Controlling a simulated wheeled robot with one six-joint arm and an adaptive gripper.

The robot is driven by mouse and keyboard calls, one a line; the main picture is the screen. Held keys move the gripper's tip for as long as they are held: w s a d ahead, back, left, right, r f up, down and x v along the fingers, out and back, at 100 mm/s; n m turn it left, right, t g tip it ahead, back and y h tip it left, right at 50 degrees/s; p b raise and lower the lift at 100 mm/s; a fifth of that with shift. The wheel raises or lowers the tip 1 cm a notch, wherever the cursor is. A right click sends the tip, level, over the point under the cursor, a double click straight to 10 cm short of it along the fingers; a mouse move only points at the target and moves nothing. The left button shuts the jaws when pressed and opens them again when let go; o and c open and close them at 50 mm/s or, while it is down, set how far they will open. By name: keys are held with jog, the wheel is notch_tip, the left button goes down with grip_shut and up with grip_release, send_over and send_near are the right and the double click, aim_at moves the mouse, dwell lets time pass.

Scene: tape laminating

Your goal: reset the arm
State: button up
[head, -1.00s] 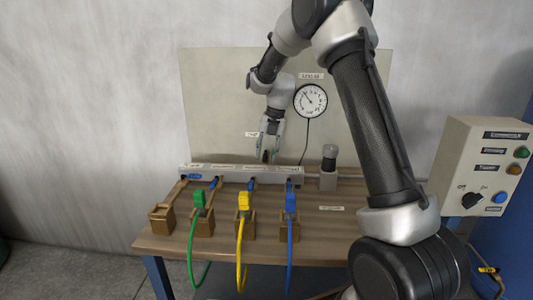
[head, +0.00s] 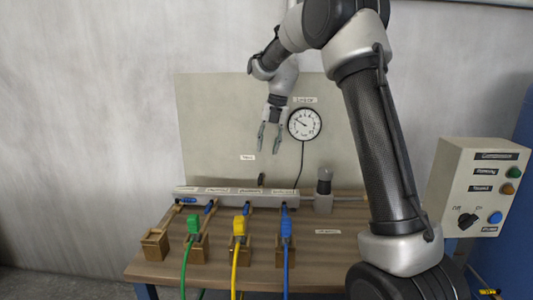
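My gripper (head: 269,138) hangs in front of the pale back panel (head: 210,120), left of the round gauge. Its two fingers point down and stand apart, with nothing visible between them. It is above the grey manifold bar (head: 236,197) and apart from it. My arm rises on the right and bends over at the top of the view.
Below are a green connector (head: 194,224), a yellow connector (head: 239,226) and a blue connector (head: 286,228) with hoses on wooden holders. An empty-looking holder (head: 154,243) is at left. The gauge (head: 305,124) is close to my gripper. A control box (head: 483,188) stands at right.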

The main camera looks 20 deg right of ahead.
dwell(0.7)
jog(key=s+d+r+m+t, duration=0.1)
jog(key=s+d+m, duration=0.1)
jog(key=s+m, duration=0.8)
jog(key=s+d+r+m+t+h, duration=0.1)
jog(key=s+d+m, duration=0.1)
jog(key=s+m, duration=0.9)
jog(key=s+d+r+m+t+h, duration=0.1)
jog(key=s+m, duration=0.9)
jog(key=s, duration=0.7)
jog(key=shift+d+m+t, duration=0.3)
jog(key=shift+d, duration=0.1)
